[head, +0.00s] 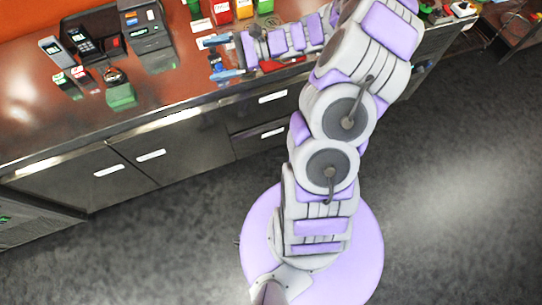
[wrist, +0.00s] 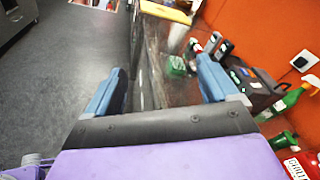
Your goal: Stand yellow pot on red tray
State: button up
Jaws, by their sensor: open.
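My gripper (head: 222,57) reaches left over the brown-red counter (head: 170,95), near its front edge. Its two blue fingers are apart with nothing held between them; the wrist view shows this as well (wrist: 160,85). I cannot make out a yellow pot for certain in either view. A flat yellow piece (wrist: 165,11) lies at the far end of the counter in the wrist view. A small yellow-fronted item (head: 244,9) stands at the back of the counter in the head view. I cannot identify a red tray in either view.
A dark card terminal (head: 148,35), handsets (head: 82,42) and a green block (head: 120,96) stand on the counter's left half. A red-fronted item (head: 220,11) is at the back. A green bottle (wrist: 283,102) is right of my gripper.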

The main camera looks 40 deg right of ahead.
jog(key=s+a+r+n+g+h, duration=0.2)
jog(key=s+a+n+g, duration=0.3)
jog(key=s+a, duration=0.25)
jog(key=s+a+r+n+g+h, duration=0.3)
jog(key=s+a+n+g, duration=0.15)
jog(key=s+a, duration=0.35)
jog(key=s+d+n+h, duration=0.4)
jog(key=s+h, duration=0.1)
jog(key=s, duration=0.4)
jog(key=s+d+n+h, duration=0.3)
jog(key=s+d+h, duration=0.2)
jog(key=s, duration=0.4)
jog(key=shift+s+f+n+t, duration=0.15)
jog(key=shift+s+n+t, duration=0.05)
jog(key=shift+n+t, duration=0.15)
jog(key=shift+d, duration=0.1)
